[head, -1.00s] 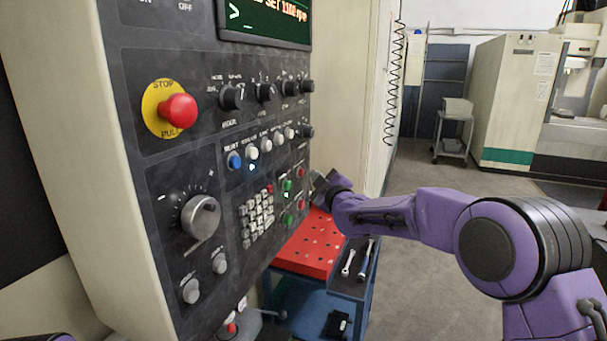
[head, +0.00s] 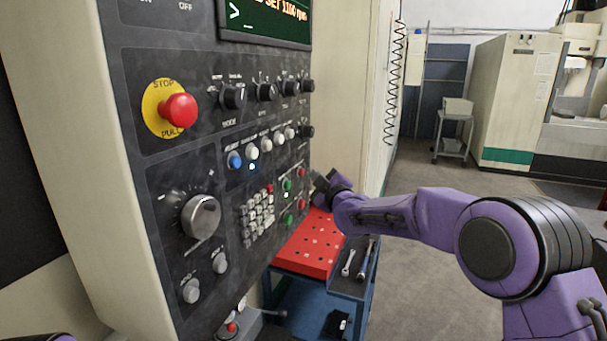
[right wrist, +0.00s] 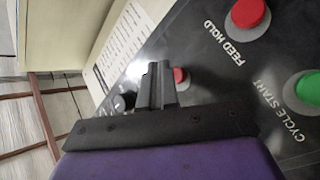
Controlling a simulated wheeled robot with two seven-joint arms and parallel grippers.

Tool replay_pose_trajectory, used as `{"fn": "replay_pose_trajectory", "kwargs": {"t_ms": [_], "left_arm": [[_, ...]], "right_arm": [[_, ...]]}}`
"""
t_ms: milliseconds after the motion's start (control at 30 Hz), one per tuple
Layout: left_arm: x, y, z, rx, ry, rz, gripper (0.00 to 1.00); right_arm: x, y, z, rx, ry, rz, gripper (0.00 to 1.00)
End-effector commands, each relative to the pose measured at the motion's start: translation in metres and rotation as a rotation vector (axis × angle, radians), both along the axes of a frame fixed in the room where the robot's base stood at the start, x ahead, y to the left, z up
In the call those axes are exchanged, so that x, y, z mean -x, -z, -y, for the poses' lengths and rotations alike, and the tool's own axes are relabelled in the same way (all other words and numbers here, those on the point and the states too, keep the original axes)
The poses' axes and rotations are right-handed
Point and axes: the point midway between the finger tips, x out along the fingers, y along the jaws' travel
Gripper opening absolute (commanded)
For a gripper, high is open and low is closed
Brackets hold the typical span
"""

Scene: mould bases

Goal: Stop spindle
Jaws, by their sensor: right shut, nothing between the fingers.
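The dark control panel (head: 160,215) of the machine stands at the left of the head view. Two green buttons, an upper (head: 287,185) and a lower (head: 288,218), sit beside two red buttons, an upper (head: 300,172) and a lower (head: 301,204). My right gripper (head: 318,184) is shut and empty, just right of these buttons. In the right wrist view its fingertips (right wrist: 158,70) are close beside a small red button (right wrist: 181,76), whose label is hidden; contact cannot be told. The red FEED HOLD button (right wrist: 248,15) and green CYCLE START button (right wrist: 306,88) are farther right. My left gripper is out of view.
A red emergency stop (head: 178,111), black selector knobs (head: 232,97) and a large dial (head: 201,216) stick out of the panel. The screen (head: 265,20) shows an rpm reading. A red-topped cart (head: 307,253) with wrenches stands below the gripper. The floor at right is open.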

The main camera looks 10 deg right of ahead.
Motion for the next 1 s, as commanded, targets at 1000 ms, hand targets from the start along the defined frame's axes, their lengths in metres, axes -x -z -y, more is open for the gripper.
{"fn": "replay_pose_trajectory", "kwargs": {"t_ms": [1000], "left_arm": [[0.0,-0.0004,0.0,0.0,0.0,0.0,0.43]], "right_arm": [[-0.0046,-0.0003,-0.007,0.001,0.0,0.0,0.0]]}}
